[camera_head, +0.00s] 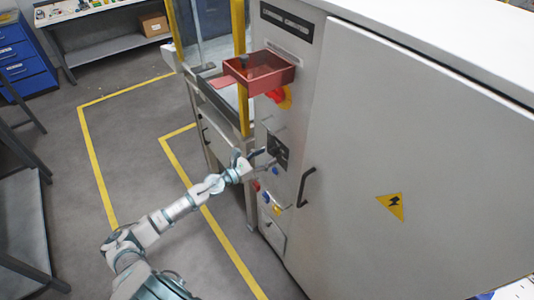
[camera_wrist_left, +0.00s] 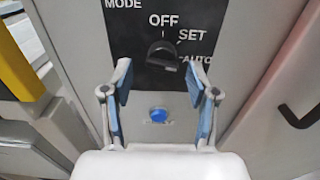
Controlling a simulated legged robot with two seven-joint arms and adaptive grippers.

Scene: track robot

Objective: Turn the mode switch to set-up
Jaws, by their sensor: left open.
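The mode switch is a dark knob (camera_wrist_left: 160,52) on a black panel marked MODE, OFF, SET and AUTO, in the left wrist view. OFF is above the knob, SET to its upper right, AUTO to its lower right. I cannot tell clearly which mark it points to. In the head view the black panel (camera_head: 279,150) is on the narrow side of the grey cabinet. My left gripper (camera_head: 258,160) is in front of the panel. In the left wrist view its fingers (camera_wrist_left: 157,72) are open and empty, below and either side of the knob, seemingly apart from it. My right gripper is not in view.
A blue button (camera_wrist_left: 158,115) is below the panel. Red, blue and yellow controls (camera_head: 267,197) are lower on the cabinet. A red tray (camera_head: 262,84) juts out above the panel. A door handle (camera_head: 305,187) is to the right, a yellow post (camera_head: 240,60) to the left.

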